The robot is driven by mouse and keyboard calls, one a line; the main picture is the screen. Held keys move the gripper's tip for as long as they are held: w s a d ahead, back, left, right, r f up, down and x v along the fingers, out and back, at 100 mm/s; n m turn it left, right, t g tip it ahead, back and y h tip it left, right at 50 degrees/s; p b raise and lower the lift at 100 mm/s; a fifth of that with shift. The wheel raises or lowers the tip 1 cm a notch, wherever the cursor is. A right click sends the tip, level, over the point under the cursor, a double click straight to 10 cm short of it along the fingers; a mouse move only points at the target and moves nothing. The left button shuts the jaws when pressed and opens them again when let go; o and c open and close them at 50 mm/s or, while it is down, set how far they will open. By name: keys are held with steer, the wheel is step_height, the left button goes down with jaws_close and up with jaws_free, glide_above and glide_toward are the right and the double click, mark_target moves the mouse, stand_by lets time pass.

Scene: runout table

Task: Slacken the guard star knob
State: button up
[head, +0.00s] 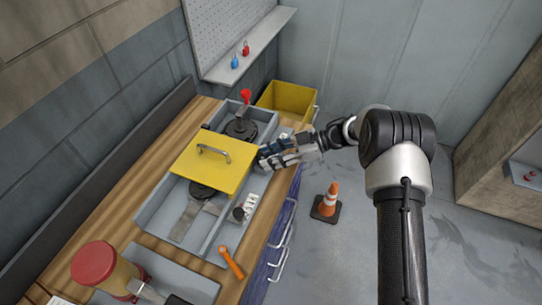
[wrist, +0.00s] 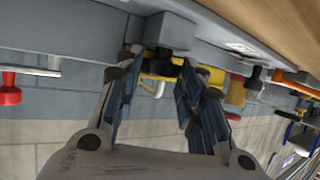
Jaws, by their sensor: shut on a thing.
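The yellow guard (head: 208,165) with its grey handle lies across the grey machine tray on the bench in the head view. My gripper (head: 264,158) is at the guard's right side. In the wrist view, my gripper (wrist: 158,70) has its two fingers on either side of a dark knob, the guard star knob (wrist: 159,66), just below a grey block (wrist: 170,30). The fingers are shut on the knob. The knob is hidden behind the gripper in the head view, and its lobes cannot be made out.
Another black knob (head: 238,214) stands on the tray's front edge, near an orange-handled tool (head: 231,262). A red-topped lever (head: 245,96) and a yellow bin (head: 288,99) are beyond. A cone (head: 328,202) stands on the otherwise open floor.

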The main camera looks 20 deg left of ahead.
steer(key=o, duration=0.8)
steer(key=v, duration=1.2)
